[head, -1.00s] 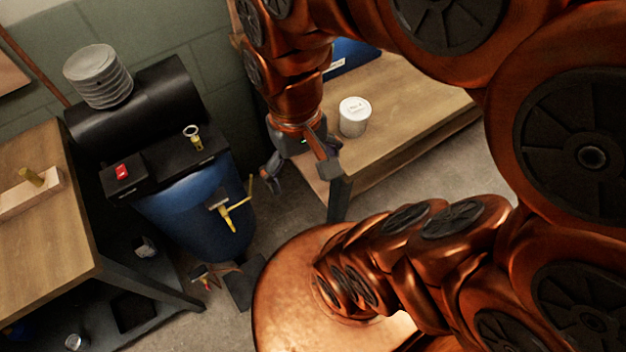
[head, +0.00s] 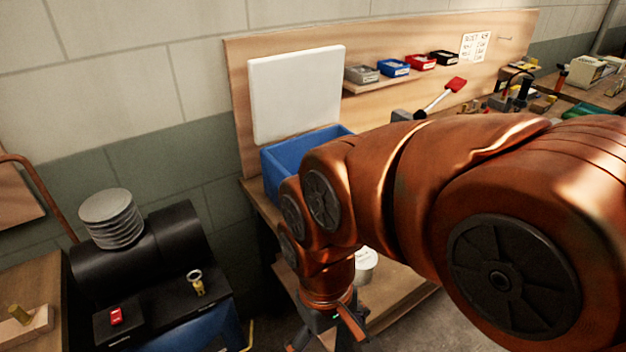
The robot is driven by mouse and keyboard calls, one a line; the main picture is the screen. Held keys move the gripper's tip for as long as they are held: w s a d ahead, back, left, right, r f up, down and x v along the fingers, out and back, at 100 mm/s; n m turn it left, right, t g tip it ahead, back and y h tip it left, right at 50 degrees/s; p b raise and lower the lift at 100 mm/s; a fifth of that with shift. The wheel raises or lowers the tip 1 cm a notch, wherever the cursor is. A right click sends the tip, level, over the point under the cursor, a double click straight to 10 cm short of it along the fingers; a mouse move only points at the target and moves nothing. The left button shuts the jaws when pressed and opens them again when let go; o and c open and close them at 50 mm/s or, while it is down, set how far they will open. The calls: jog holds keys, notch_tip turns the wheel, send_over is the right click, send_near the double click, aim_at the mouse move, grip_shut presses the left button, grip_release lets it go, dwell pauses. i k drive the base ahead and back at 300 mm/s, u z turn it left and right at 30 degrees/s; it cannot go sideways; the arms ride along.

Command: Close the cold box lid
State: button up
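The cold box (head: 283,172) is a blue box on the wooden bench against the wall. Its white lid (head: 297,95) stands upright at the back, so the box is open. My arm hides the box's right side and much of its front. My gripper (head: 326,343) hangs low, below and in front of the box, at the bottom edge of the head view. Its fingers are spread apart with nothing seen between them; the tips are cut off by the frame.
Small coloured bins (head: 394,68) sit on a shelf right of the lid. A black compressor (head: 140,250) stands at left.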

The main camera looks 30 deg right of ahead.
aim_at(291, 94)
jog(key=z, duration=1.55)
jog(key=k, duration=1)
jog(key=z, duration=1.2)
jog(key=i, duration=1.4)
jog(key=u, duration=1.65)
jog(key=i, duration=0.7)
jog(key=u, duration=0.75)
